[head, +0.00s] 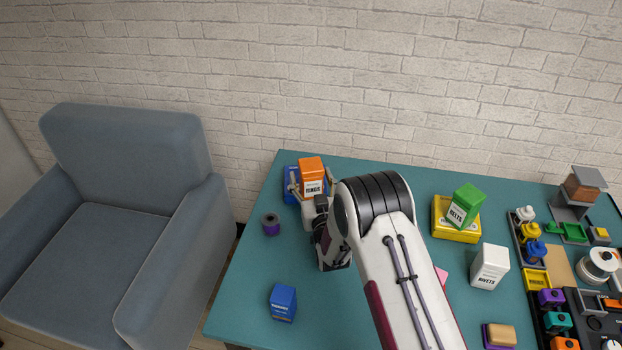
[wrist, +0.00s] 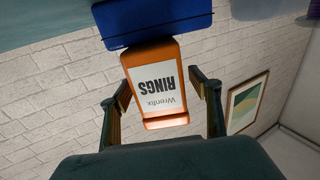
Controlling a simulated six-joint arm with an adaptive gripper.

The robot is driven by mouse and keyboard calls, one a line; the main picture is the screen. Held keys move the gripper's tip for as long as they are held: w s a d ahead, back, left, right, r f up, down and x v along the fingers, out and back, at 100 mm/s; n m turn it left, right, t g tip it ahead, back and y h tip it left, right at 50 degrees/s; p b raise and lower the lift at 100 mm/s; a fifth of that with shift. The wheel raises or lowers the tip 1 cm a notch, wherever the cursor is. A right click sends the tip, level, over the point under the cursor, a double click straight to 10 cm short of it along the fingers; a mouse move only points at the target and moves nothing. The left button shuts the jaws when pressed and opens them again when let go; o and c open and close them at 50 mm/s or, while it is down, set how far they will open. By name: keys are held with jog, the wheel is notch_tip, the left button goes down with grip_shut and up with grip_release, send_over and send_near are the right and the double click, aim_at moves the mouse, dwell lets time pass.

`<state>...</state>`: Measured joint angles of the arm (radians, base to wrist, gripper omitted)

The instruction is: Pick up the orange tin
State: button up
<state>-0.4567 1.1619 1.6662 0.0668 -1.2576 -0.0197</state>
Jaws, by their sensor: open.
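The orange tin (head: 311,166) with a white "RINGS" label stands upright on a blue box (head: 290,184) at the back left of the table. In the wrist view, which is upside down, the orange tin (wrist: 150,62) is between the two fingers, with the blue box (wrist: 150,22) beyond it. My gripper (head: 312,190) is open, with one finger on each side of the tin. In the wrist view my gripper (wrist: 162,90) shows a gap beside the tin, clearest at the right finger. I cannot tell whether the left finger touches.
A purple and dark spool (head: 270,224) and a blue tin (head: 283,302) stand on the teal table (head: 245,290) to the left. A green tin (head: 466,205) on a yellow box (head: 443,229) and a white tin (head: 490,266) stand right of my arm. Organisers crowd the right side.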

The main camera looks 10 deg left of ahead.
aim_at(311, 164)
dwell(0.3)
jog(key=c, duration=1.4)
jog(key=shift+r, duration=0.2)
jog(key=shift+r, duration=4.85)
